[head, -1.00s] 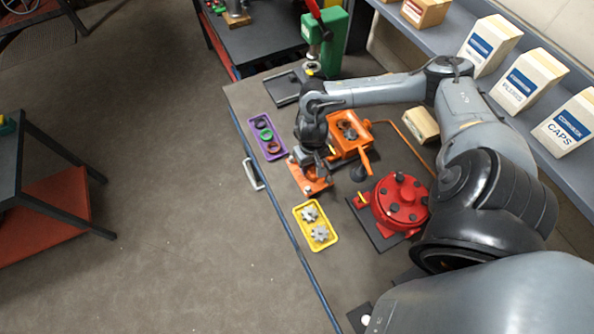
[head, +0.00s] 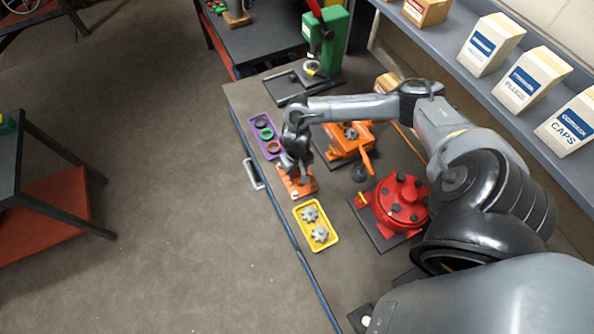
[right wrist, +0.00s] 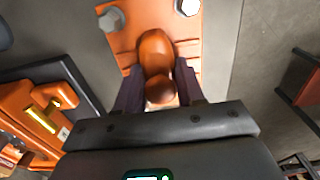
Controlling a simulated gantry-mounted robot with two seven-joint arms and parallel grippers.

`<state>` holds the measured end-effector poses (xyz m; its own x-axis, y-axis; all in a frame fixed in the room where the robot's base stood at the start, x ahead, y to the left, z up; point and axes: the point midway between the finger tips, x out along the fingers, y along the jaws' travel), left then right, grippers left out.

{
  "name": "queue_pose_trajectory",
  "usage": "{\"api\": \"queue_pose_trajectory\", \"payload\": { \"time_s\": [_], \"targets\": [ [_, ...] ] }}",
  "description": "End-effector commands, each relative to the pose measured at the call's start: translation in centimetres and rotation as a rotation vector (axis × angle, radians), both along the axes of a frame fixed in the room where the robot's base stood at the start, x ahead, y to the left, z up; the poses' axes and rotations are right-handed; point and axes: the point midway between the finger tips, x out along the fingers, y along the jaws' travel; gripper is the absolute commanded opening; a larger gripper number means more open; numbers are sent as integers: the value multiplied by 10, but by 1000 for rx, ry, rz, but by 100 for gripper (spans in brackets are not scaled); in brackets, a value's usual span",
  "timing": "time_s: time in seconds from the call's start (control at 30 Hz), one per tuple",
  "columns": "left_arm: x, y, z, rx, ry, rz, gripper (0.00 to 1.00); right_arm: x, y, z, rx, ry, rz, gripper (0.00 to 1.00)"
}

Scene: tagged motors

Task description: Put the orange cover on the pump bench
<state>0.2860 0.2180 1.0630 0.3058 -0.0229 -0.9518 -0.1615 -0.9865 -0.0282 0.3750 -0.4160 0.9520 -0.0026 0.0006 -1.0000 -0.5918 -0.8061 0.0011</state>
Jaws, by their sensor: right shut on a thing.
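The orange cover (head: 301,189) is a flat plate with bolts and a rounded knob, at the table's front edge in the head view. My right gripper (head: 291,167) is above it. In the right wrist view my right gripper (right wrist: 158,92) is shut on the knob of the cover (right wrist: 125,42). Whether the plate touches the table is hard to tell. The orange pump body (head: 340,146) stands on a dark base behind and to the right of the cover, its top open with grey gear parts showing. My left gripper is out of view.
A purple tray (head: 253,124) with rings lies to the left of the cover, a yellow tray (head: 303,229) with two gears below it. A red round housing (head: 400,201) stands to the right. A green press (head: 333,45) stands at the back; boxes (head: 492,43) line the shelf.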

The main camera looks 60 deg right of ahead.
Motion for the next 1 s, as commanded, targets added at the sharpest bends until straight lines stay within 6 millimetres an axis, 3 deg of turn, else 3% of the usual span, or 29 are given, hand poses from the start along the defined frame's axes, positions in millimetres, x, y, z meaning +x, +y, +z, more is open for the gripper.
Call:
{"api": "queue_pose_trajectory", "payload": {
  "time_s": [0.4, 0.43, 0.57, 1.0],
  "targets": [
    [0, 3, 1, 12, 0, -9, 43, 2, 0, -2, 1, -4, -1, 0],
    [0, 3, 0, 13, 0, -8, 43, 1, 0, -3, 1, -2, -1, 43],
    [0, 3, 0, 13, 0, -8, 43, 1, 0, -3, 0, -1, -1, 63],
    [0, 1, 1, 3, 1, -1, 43, 1, 0, 6, 0, -2, 1, 64]
  ]
}}
